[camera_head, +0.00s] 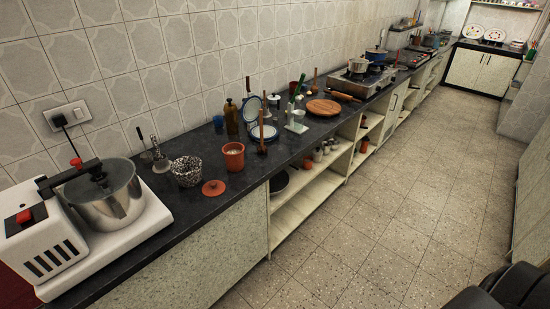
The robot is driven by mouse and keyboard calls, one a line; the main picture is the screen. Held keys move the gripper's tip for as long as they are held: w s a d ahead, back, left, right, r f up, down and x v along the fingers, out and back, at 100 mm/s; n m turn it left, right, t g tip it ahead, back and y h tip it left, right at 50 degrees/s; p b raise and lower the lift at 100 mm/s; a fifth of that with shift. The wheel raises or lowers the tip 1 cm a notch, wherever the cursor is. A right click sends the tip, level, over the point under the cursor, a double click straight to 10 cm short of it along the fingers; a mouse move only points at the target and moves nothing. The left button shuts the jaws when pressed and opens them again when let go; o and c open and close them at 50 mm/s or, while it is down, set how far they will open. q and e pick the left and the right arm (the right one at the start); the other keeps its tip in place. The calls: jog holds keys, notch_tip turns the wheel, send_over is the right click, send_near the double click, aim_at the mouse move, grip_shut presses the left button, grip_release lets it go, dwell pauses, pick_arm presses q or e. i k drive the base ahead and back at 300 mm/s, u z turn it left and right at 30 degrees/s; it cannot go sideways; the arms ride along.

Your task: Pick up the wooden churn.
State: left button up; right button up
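A slim upright wooden stick with a wider foot, which looks like the wooden churn (262,133), stands on the dark countertop (222,205). It is just right of an orange-brown cup (233,157) and in front of a white and blue dish. A second thin wooden stick (314,80) stands farther back near a round wooden board; its lower part is hard to make out. Neither of my grippers shows in the head view.
A white mixer with a steel pot (105,195) fills the near left counter. A speckled basket (187,171), a small reddish lid (213,188) and a brown bottle (232,118) stand around. A stove (362,78) is farther along.

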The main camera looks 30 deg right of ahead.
aim_at(262, 149)
jog(key=u, duration=0.05)
jog(key=k, duration=0.3)
jog(key=z, duration=0.85)
jog(key=i, duration=1.5)
jog(key=u, duration=0.6)
